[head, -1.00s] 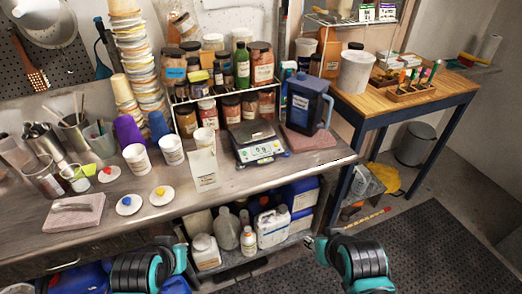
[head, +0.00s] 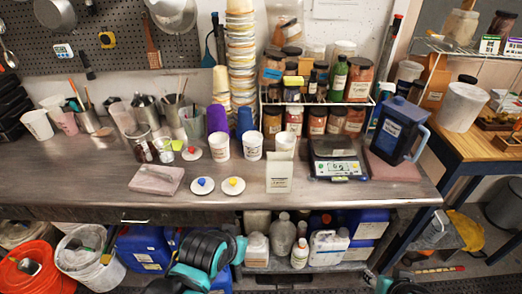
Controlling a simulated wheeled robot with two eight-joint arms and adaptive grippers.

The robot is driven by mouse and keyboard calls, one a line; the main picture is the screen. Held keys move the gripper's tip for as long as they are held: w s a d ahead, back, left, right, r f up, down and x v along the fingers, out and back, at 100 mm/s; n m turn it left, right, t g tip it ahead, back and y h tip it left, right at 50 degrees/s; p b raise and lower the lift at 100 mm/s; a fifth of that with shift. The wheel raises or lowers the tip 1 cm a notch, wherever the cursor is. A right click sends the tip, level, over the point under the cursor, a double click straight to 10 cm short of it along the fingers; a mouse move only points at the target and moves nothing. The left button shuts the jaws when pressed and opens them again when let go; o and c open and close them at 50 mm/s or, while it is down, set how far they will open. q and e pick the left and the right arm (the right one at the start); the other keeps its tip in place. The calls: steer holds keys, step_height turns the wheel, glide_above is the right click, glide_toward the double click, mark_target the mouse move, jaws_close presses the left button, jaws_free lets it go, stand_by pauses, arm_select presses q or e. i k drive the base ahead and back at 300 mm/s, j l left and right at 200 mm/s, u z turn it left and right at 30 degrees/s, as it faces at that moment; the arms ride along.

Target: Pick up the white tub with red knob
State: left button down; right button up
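A small round white piece with a red knob (head: 192,153) lies on the metal counter in the head view, left of the white cups. It looks flat like a lid; I cannot tell if it has any depth. Similar white pieces with a blue knob (head: 203,186) and a yellow knob (head: 233,186) lie in front of it. My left arm's black and teal end (head: 207,252) is low in front of the counter, below its edge. Part of my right arm (head: 392,285) shows at the bottom edge. Neither touches the red-knobbed piece. The fingers of both grippers are not clear.
White cups (head: 252,146) stand right of the red-knobbed piece, and small beakers (head: 164,150) stand left. A pinkish slab (head: 157,180), a white carton (head: 279,172) and a scale (head: 336,160) are on the counter (head: 90,185). Its front strip is mostly clear.

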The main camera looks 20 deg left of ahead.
mark_target(219, 141)
steer(key=i+u, duration=0.25)
steer(key=i, duration=0.2)
steer(key=i+l+u, duration=0.25)
steer(key=i, duration=0.15)
